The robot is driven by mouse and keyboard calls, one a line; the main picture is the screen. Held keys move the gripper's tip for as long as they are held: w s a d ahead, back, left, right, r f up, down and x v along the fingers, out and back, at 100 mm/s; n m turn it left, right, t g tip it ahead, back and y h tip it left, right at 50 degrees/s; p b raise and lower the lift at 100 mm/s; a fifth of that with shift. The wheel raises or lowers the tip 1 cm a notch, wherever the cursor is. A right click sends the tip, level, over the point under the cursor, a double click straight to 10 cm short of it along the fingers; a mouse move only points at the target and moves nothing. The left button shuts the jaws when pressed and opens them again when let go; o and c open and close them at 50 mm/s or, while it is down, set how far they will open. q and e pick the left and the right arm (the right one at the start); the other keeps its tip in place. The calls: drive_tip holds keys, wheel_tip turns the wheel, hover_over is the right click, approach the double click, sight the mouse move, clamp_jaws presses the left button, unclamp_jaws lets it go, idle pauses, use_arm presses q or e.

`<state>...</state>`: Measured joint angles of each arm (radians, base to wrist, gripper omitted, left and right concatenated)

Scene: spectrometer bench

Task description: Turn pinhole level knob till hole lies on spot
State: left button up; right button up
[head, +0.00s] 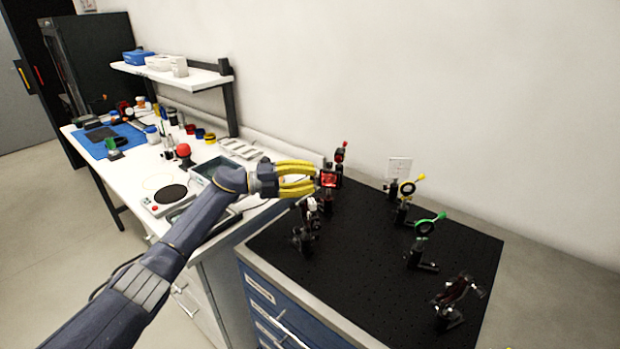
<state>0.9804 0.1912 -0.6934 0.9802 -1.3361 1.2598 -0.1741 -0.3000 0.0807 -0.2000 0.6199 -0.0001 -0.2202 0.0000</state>
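My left gripper (315,177) has yellow fingers spread apart with a gap between them. Its tips point right at a small red and black mount (328,180) above the black breadboard; I cannot tell whether they touch it. Behind it stands a post mount with a red knob (341,152). A mount with a yellow-handled ring (407,188) and one with a green-handled ring (425,228) stand to the right. A white card (400,167) stands at the back. The pinhole and the light spot are too small to make out. A yellow sliver at the bottom right edge may be my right gripper (508,347).
The black breadboard (350,270) also bears a post mount (305,225) below the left gripper and a dark tilted mount (456,298) at the right front. A white bench (150,180) with several jars, tools and a blue mat stands at left. The breadboard's middle is clear.

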use_arm(q)
clamp_jaws()
drive_tip(key=shift+f, duration=0.1)
idle(0.3)
drive_tip(key=m+h, duration=0.1)
drive_tip(key=m, duration=0.1)
drive_tip(key=shift+m, duration=0.4)
drive_tip(key=shift+f+m+g+h, duration=0.1)
drive_tip(key=shift+m+g+h, duration=0.3)
drive_tip(key=shift+m, duration=0.65)
drive_tip(key=shift+m+g+h, duration=0.2)
drive_tip(key=shift+m+h, duration=0.3)
drive_tip(key=shift+m, duration=0.55)
drive_tip(key=shift+o, duration=1.7)
unclamp_jaws()
